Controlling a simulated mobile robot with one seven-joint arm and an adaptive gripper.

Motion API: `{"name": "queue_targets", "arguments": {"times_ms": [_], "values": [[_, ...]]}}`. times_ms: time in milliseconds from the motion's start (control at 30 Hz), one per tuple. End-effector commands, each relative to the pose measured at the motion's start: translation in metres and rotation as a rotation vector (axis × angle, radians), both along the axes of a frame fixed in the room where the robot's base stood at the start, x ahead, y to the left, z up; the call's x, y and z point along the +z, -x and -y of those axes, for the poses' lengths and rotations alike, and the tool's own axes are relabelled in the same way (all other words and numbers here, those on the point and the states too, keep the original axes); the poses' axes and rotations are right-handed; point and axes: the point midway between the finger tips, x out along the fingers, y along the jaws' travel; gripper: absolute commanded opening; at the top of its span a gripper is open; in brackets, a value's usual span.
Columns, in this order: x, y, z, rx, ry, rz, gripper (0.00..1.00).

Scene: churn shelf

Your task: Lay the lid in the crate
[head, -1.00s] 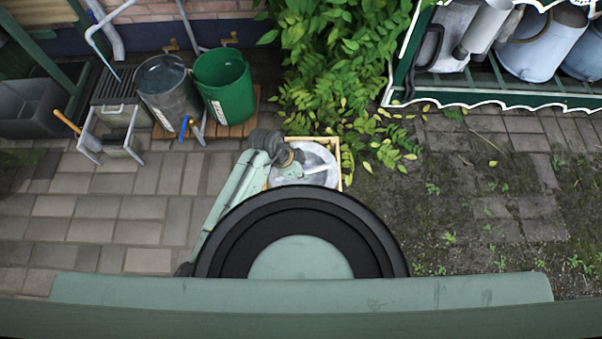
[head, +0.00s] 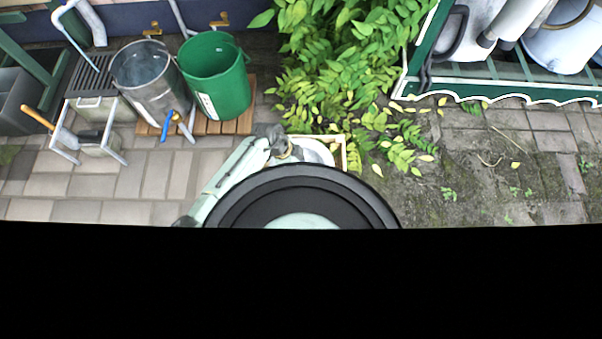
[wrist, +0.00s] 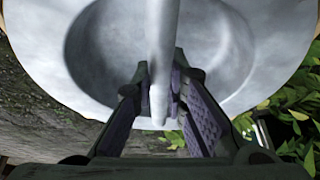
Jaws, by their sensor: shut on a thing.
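The lid (wrist: 100,60) is a round, pale grey metal piece with a bar handle across it, filling most of the wrist view. My gripper (wrist: 160,88) is shut on the bar handle, with one finger on each side. In the head view, part of the lid (head: 318,152) shows inside the outline of the light wooden crate (head: 344,152). My arm and round black base hide most of both. I cannot tell whether the lid rests in the crate or hangs above it.
Leafy plants (head: 335,60) stand right behind the crate. A green bin (head: 215,75) and a metal bin (head: 150,75) stand on a wooden pallet (head: 240,118) to the left. A green shelf (head: 500,88) with churns is at the upper right. Paving at right is mostly clear.

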Motion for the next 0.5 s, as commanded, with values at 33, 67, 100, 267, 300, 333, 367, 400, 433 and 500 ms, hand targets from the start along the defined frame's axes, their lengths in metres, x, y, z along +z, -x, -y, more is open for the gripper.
{"name": "queue_targets", "arguments": {"times_ms": [33,67,100,267,300,333,367,400,433,500], "values": [[-0.007,0.000,0.000,0.000,0.001,0.000,0.00],[-0.009,-0.001,0.001,-0.001,0.001,0.001,0.00],[-0.012,-0.001,0.001,-0.001,0.002,0.001,0.00],[-0.027,-0.001,0.001,0.001,0.003,0.001,0.00],[-0.033,0.000,0.001,0.001,0.002,0.000,0.00],[-0.038,0.000,0.001,0.000,0.002,-0.001,0.00],[-0.042,0.000,0.001,0.001,0.002,0.000,0.00],[-0.047,-0.001,0.001,0.001,0.002,0.001,0.00],[-0.050,-0.001,0.001,0.001,0.002,0.001,0.00],[-0.055,-0.001,0.001,0.000,0.001,0.001,0.00]]}}
